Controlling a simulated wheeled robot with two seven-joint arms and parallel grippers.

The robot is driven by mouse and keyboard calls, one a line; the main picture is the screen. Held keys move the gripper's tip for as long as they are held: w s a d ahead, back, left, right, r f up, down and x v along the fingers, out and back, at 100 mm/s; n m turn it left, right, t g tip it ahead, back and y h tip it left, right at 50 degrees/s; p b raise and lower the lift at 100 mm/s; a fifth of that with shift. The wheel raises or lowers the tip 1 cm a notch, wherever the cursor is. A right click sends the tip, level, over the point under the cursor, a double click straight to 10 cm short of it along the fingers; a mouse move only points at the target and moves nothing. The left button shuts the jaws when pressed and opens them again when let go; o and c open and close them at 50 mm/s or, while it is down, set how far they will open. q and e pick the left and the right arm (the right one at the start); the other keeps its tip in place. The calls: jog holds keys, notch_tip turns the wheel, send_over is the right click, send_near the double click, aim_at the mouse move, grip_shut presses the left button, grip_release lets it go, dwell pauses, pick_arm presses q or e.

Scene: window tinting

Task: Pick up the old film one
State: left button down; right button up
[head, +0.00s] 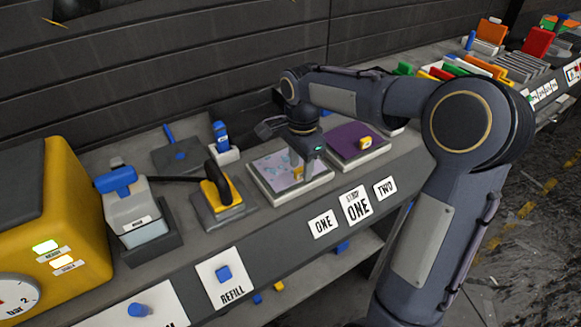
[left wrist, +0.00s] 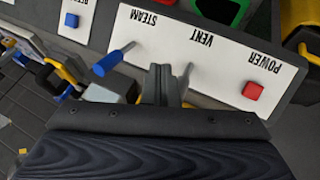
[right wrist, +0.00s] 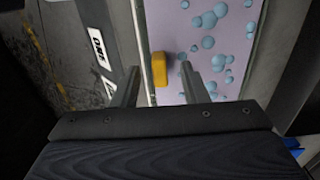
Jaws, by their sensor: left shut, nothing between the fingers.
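The old film one (head: 275,170) is a pale purple sheet with blue bubbles, lying on a light tray at the station marked ONE. In the right wrist view the film (right wrist: 212,40) fills the upper middle, with a yellow tab (right wrist: 160,68) at its edge. My right gripper (head: 298,167) points down over the film's right part. In its wrist view the fingers are apart, with the tab between or just beyond their tips; contact cannot be told. My left gripper (left wrist: 163,70) is shut and empty near the switch panel (left wrist: 215,50).
A darker purple film (head: 345,138) with a yellow tab lies on the neighbouring tray. A yellow-handled tool (head: 222,190) stands left of station one, beside a grey steamer-like bottle (head: 133,212). A yellow machine (head: 85,190) fills the far left.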

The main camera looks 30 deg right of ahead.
jog(key=shift+f, duration=0.4)
jog(key=shift+c, duration=0.3)
grip_shut()
